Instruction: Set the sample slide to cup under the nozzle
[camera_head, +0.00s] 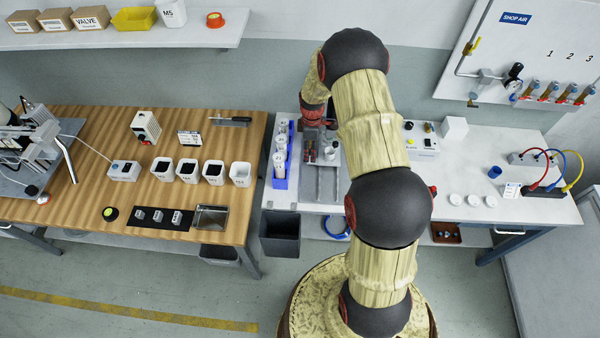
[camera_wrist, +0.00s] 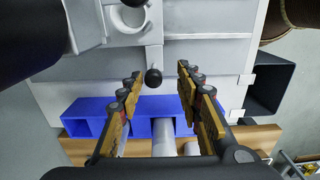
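A black round knob (camera_wrist: 153,78) shows in the wrist view, in front of pale grey metal parts. My gripper (camera_wrist: 159,76) is open, with one finger on each side of the knob and visible gaps to both. In the head view the grey fixture with the slide track (camera_head: 322,185) lies on the white bench, and my gripper is at its far end, partly hidden by my arm. A small pale round part, perhaps the cup (camera_head: 329,153), sits on the fixture. I cannot make out the nozzle; my arm covers that area.
A blue rack (camera_wrist: 88,108) with white cylinders stands close beside the fixture; it also shows in the head view (camera_head: 280,183). A dark bin (camera_head: 279,233) hangs at the bench's front edge. White discs (camera_head: 473,200) lie to the right. The wooden table (camera_head: 90,215) is on the left.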

